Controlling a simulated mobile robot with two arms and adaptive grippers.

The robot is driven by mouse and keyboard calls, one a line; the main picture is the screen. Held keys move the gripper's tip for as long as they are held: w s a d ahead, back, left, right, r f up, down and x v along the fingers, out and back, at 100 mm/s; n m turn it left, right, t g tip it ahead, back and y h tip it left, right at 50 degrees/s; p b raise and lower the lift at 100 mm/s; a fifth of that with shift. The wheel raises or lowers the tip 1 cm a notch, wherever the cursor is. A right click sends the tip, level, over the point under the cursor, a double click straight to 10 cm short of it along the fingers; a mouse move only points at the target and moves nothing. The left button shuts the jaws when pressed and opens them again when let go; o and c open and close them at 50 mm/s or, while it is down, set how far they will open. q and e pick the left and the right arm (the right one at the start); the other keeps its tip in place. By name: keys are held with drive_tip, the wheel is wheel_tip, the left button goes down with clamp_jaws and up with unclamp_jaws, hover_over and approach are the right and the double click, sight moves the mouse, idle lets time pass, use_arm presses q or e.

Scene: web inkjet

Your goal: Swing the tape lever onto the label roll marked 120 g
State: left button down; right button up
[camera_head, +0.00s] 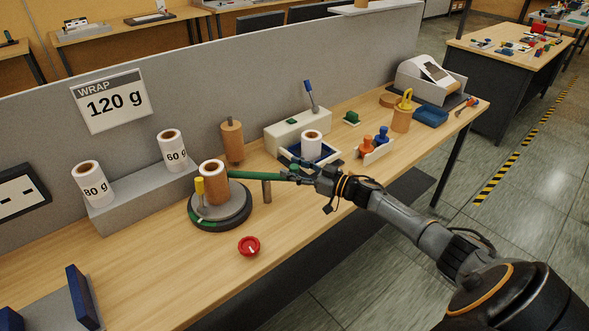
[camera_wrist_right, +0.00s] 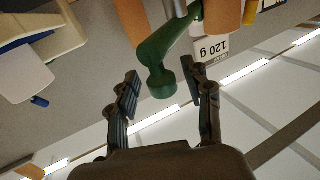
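The green tape lever (camera_head: 258,176) reaches from beside a white-and-brown roll (camera_head: 214,186) on the round dark turntable (camera_head: 222,220) to my right gripper (camera_head: 308,180). No mark shows on that roll. In the right wrist view the lever's green knob (camera_wrist_right: 161,84) is between the fingertips of my right gripper (camera_wrist_right: 165,88), with gaps on both sides. The gripper is open. White rolls marked 80 g (camera_head: 92,184) and 60 g (camera_head: 172,151) stand on a grey ledge. The 120 g mark shows on a wall sign (camera_head: 113,101). My left gripper is not in view.
A white roll (camera_head: 312,146) stands in a blue-lined tray behind my right gripper. Orange and blue knobs (camera_head: 373,143) are in a white holder nearby. A red button (camera_head: 249,246) is near the table's front edge. The bench front left of it is mostly clear.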

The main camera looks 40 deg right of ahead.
drive_tip(key=shift+s+d+f, duration=0.1)
drive_tip(key=shift+s+d, duration=0.1)
drive_tip(key=shift+s, duration=0.3)
drive_tip(key=v, duration=1.1)
drive_tip(key=shift+d, duration=0.1)
